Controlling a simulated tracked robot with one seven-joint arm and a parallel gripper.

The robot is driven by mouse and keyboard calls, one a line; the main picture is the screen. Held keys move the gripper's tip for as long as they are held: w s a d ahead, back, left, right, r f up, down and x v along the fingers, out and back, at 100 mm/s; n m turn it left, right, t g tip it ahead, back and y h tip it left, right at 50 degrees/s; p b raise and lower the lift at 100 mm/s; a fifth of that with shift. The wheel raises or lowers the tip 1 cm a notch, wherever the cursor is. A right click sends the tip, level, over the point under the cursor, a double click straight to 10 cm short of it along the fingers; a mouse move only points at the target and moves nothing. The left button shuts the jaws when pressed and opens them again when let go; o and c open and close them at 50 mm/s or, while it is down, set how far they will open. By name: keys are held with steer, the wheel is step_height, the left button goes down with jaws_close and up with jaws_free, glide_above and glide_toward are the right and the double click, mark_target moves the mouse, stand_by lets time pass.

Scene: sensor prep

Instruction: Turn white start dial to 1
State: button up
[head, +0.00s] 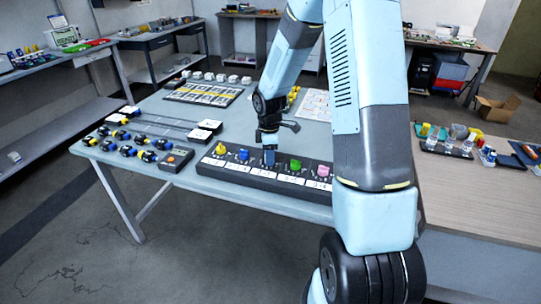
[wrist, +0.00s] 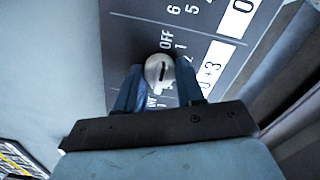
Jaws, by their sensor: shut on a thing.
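The white start dial (wrist: 158,68) sits between the fingers of my gripper (wrist: 158,88) in the wrist view. Both fingers are shut on its sides. The dial has a dark pointer line on its top. Printed marks "OFF", "1" and "2" stand around it on the dark panel (wrist: 135,30), and part of the print is hidden by the fingers. In the head view my gripper (head: 268,156) is down over the middle of the dial panel (head: 232,172), and it hides the white dial there.
A yellow dial (head: 221,148) and a blue dial (head: 244,155) stand left of my gripper. A green dial (head: 295,164) and a pink dial (head: 323,171) stand to its right. A box with an orange button (head: 171,158) lies further left.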

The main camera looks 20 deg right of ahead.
steer(key=shift+d, duration=0.15)
steer(key=shift+s, duration=0.1)
steer(key=shift+m, duration=0.4)
steer(key=shift+a, duration=0.2)
steer(key=shift+m, duration=2.5)
steer(key=shift+a, duration=0.1)
steer(key=o, duration=1)
